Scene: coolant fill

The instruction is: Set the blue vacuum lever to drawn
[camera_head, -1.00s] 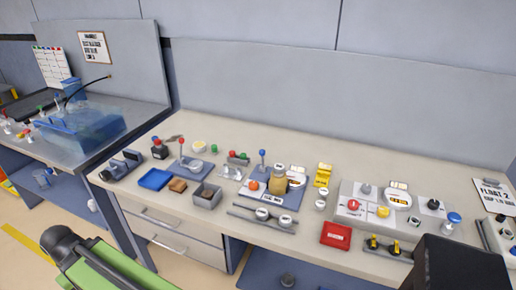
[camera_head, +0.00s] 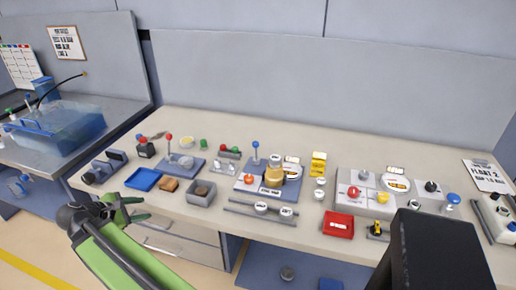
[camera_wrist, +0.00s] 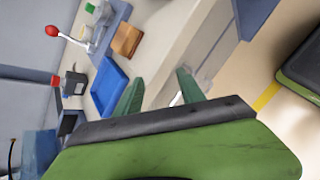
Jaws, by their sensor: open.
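The blue vacuum lever (camera_head: 255,149) has a blue ball on a thin stem. It stands close to upright on a blue-grey base plate (camera_head: 290,198) in the middle of the bench, beside a brass-coloured cylinder (camera_head: 274,174). My gripper (camera_head: 140,207) is open and empty, at the front left of the bench, well left of the lever and apart from it. In the wrist view its two green fingers (camera_wrist: 160,95) are spread near the bench's front edge. The blue lever does not show in the wrist view.
A red-knobbed lever (camera_head: 169,138) stands left of the blue one; it also shows in the wrist view (camera_wrist: 52,31). A blue tray (camera_head: 143,180), a brown block (camera_head: 168,185) and a grey bin (camera_head: 201,193) lie near my gripper. A red tray (camera_head: 338,225) sits front right.

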